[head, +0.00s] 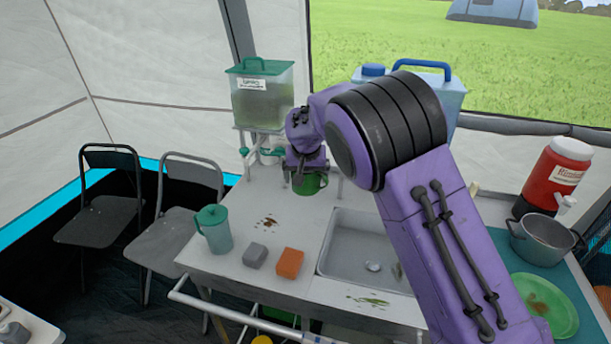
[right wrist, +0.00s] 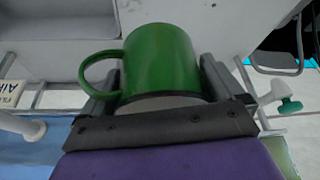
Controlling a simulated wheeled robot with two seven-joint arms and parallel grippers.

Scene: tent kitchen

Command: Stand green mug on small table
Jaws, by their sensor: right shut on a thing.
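The green mug (head: 309,184) is in my right gripper (head: 305,168), at the back of the white sink table, below the green-lidded dispenser. In the right wrist view the mug (right wrist: 161,62) sits between the two fingers of the gripper (right wrist: 160,85), with its handle to the left. From these views I cannot tell whether its base touches the tabletop. A corner of a white table (head: 35,322) shows at the lower left; I cannot tell if it is the small table. My left gripper is out of view.
The sink table (head: 220,262) holds a teal-lidded pitcher (head: 214,230), a grey sponge (head: 255,254), an orange sponge (head: 289,263) and a sink (head: 360,252). The dispenser (head: 262,97) stands behind. Two folding chairs (head: 105,205) are at left. A pot (head: 542,240) and green plate (head: 544,303) are at right.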

